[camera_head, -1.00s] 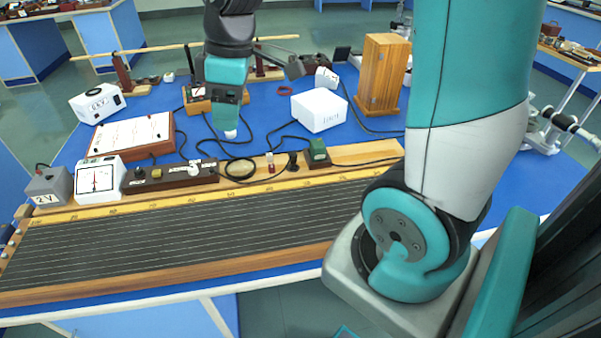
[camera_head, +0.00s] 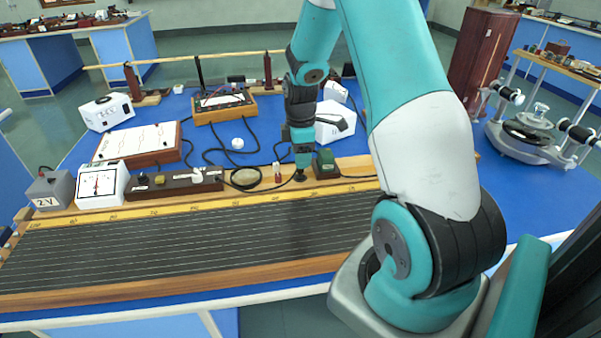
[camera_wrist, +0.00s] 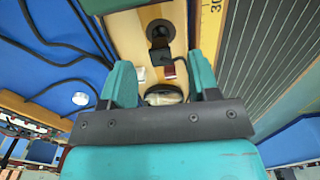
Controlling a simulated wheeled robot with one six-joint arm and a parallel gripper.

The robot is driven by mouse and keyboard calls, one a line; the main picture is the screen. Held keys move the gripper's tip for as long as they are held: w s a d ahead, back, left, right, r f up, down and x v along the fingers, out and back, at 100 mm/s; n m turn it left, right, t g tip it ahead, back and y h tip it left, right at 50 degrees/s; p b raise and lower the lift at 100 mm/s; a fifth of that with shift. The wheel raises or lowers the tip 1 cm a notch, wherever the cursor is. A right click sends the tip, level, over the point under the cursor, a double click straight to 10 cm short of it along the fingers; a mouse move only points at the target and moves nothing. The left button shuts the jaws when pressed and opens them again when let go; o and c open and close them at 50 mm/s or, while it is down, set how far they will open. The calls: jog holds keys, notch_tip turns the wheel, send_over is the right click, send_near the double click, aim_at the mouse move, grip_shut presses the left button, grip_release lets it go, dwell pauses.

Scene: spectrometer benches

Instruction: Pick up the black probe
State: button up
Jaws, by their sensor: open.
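The black probe (camera_head: 300,177) stands on the light wooden strip at the back edge of the long ruled board, with its upper part close under my gripper. In the wrist view the probe (camera_wrist: 159,34) shows as a round black piece with a black block beside it, ahead of my fingers. My gripper (camera_head: 302,160) points down just above the probe. In the wrist view its two teal fingers (camera_wrist: 162,78) are apart, with nothing held between them. I cannot tell whether the fingers touch the probe.
A green block (camera_head: 326,164) stands close to the right of the probe. A white box (camera_head: 334,122) stands behind. The ruled board (camera_head: 190,237) in front is clear.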

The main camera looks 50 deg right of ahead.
aim_at(300, 175)
notch_tip(300, 175, down, 6)
jog(key=shift+a+r+p, duration=0.1)
jog(key=shift+p, duration=0.5)
jog(key=shift+c, duration=0.2)
grip_shut()
